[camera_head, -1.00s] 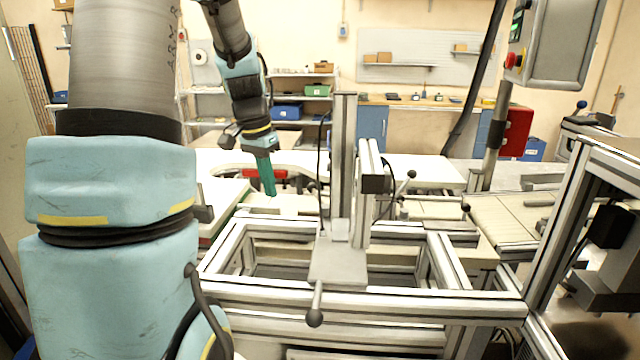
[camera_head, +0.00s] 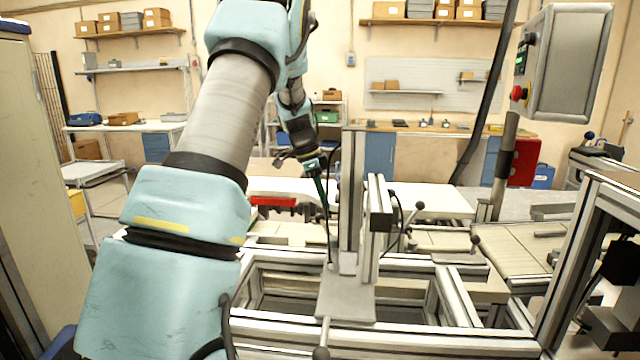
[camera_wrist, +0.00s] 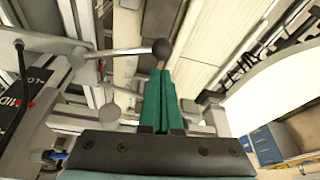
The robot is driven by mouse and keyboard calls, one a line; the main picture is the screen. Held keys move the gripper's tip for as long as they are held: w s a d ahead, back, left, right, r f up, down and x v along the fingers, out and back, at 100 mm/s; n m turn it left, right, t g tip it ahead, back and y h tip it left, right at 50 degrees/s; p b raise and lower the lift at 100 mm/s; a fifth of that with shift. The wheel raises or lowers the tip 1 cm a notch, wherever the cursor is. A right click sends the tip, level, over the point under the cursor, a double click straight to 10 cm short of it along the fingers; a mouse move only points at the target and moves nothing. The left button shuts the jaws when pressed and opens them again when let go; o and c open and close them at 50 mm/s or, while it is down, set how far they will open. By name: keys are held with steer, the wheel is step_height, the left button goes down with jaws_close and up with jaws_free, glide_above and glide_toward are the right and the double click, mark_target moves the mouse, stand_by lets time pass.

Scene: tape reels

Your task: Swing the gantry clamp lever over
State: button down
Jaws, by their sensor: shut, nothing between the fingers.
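The gantry (camera_head: 352,190) is an upright aluminium post with a second shorter upright beside it, on a grey plate over a profile frame. Another lever knob (camera_head: 321,353) shows at the plate's front, cut by the lower edge. My gripper (camera_head: 327,225) points down just left of the post; its teal fingers are thin and partly hard to make out. In the wrist view the fingers (camera_wrist: 158,76) are together and empty. A metal lever rod with a dark ball knob (camera_wrist: 161,48) lies just beyond their tips; contact cannot be told.
A further ball-knob lever (camera_head: 475,240) stands right of the frame. A conveyor (camera_head: 515,255) and a machine frame (camera_head: 575,250) are at the right. A control box (camera_head: 568,60) hangs upper right. White tables stand behind the gantry.

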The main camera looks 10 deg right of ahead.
steer(key=shift+p+x, duration=0.6)
steer(key=shift+x, duration=1.45)
steer(key=shift+a, duration=0.15)
steer(key=b, duration=0.1)
steer(key=a+n+b, duration=0.1)
steer(key=shift+a+f+n+t+b, duration=0.2)
steer(key=shift+a+n+t+b, duration=0.05)
steer(key=shift+n+t+b, duration=0.05)
steer(key=shift+s+a+r+n+t+b, duration=0.1)
steer(key=shift+s+a+n+t+b, duration=0.1)
steer(key=shift+a+n+b, duration=0.45)
steer(key=shift+s+a+r+n+t+b, duration=0.1)
steer(key=shift+s+a+n+t+b, duration=0.2)
steer(key=shift+a+b, duration=0.65)
steer(key=shift+s+a+n+b, duration=0.15)
steer(key=shift+a+n+b, duration=0.45)
steer(key=shift+b, duration=0.35)
steer(key=shift+a, duration=0.1)
steer(key=shift+r, duration=0.15)
